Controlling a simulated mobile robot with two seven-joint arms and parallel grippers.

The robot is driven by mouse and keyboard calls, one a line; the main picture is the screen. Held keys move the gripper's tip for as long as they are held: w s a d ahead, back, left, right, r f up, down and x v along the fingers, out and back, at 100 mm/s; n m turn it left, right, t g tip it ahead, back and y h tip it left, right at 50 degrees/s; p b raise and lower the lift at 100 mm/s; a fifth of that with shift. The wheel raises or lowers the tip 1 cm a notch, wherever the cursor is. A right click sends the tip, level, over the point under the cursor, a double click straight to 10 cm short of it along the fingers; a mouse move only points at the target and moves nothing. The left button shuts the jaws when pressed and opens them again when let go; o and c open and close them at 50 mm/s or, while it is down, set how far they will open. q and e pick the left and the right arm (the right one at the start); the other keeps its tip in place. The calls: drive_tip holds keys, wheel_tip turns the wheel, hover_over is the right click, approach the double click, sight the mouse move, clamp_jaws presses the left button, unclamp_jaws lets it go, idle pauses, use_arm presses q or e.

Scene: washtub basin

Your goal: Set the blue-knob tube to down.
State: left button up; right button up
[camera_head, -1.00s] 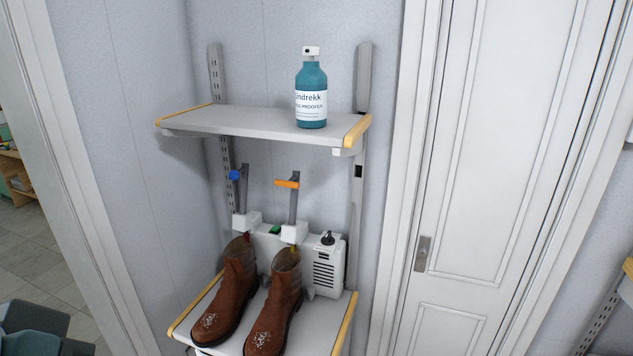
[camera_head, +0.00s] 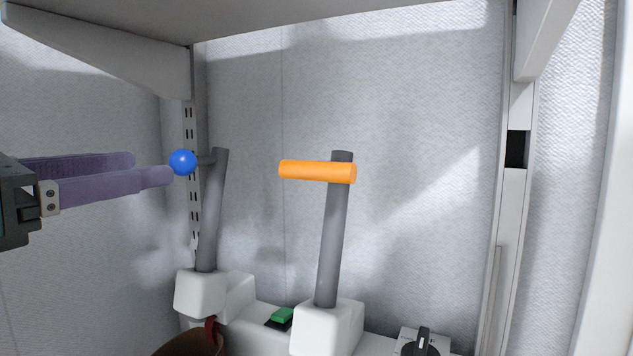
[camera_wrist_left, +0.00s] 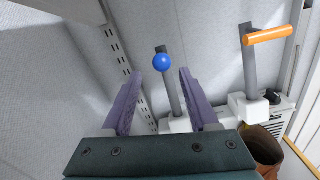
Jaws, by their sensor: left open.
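The blue knob (camera_head: 183,162) sits on a short stub near the top of a grey tube (camera_head: 211,215), which stands upright with a slight tilt from a white block. My left gripper (camera_head: 155,168) comes in from the left with its purple fingers apart, their tips close to the knob. In the left wrist view the blue knob (camera_wrist_left: 162,62) appears between and beyond the open fingertips (camera_wrist_left: 160,75), with nothing held. I cannot tell whether a finger touches it. My right gripper is not in view.
A second upright tube (camera_head: 332,240) with an orange handle (camera_head: 318,171) stands to the right. A green switch (camera_head: 282,315) and black dial (camera_head: 420,345) are on the white dryer base. A brown boot (camera_head: 195,344) is below the blue-knob tube. A shelf (camera_head: 270,15) hangs overhead.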

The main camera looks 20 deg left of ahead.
sight(172, 163)
use_arm(q)
drive_tip(key=w, duration=0.5)
drive_tip(key=w+d+p, duration=0.1)
drive_tip(key=w, duration=0.2)
drive_tip(key=shift+w, duration=0.5)
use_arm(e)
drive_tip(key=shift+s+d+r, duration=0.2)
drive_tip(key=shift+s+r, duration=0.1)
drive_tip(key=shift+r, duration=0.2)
use_arm(q)
clamp_jaws()
